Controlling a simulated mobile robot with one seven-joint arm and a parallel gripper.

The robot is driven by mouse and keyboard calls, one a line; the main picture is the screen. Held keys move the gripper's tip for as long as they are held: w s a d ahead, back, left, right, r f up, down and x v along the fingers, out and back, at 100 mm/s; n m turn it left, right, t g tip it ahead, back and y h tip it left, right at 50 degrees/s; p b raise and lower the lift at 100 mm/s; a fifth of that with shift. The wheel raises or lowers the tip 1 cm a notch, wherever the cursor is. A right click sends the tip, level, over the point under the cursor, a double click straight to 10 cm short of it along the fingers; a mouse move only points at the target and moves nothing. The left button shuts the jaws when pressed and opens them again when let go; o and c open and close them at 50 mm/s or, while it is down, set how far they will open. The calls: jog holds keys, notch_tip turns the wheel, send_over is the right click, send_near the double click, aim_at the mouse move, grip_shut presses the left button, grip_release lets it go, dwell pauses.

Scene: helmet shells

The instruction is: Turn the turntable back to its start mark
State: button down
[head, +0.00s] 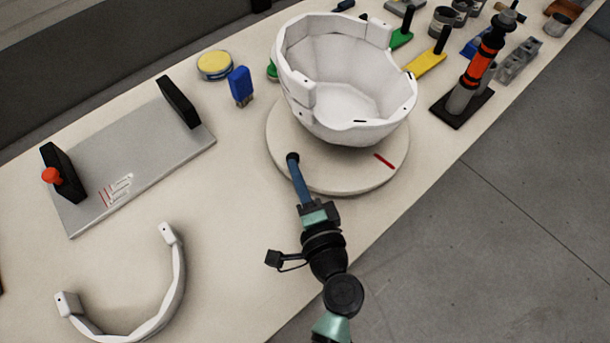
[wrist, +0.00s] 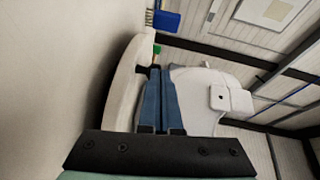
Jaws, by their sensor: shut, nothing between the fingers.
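The turntable (head: 330,178) is a round cream disc on the table in the head view. A short red line (head: 384,161) lies on its front right part. I cannot make out a matching mark on the table beside it. A white helmet shell (head: 345,90) sits open side up on the disc and hides its back part. My gripper (head: 292,158) has its blue fingers together and empty, with dark tips at the disc's left front edge; I cannot tell whether they touch it. In the wrist view the fingers (wrist: 155,72) lie between the disc (wrist: 125,85) and the shell (wrist: 205,88).
A grey plate (head: 135,165) with two black uprights lies left. A white curved band (head: 178,275) lies front left. A yellow-lidded tin (head: 214,65) and a blue brush (head: 240,84) stand behind left. A black-and-orange tool (head: 480,60) stands on a base at right, near the table edge.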

jog(key=shift+w+a, duration=0.25)
jog(key=shift+a, duration=0.1)
jog(key=shift+a, duration=0.1)
dwell(0.6)
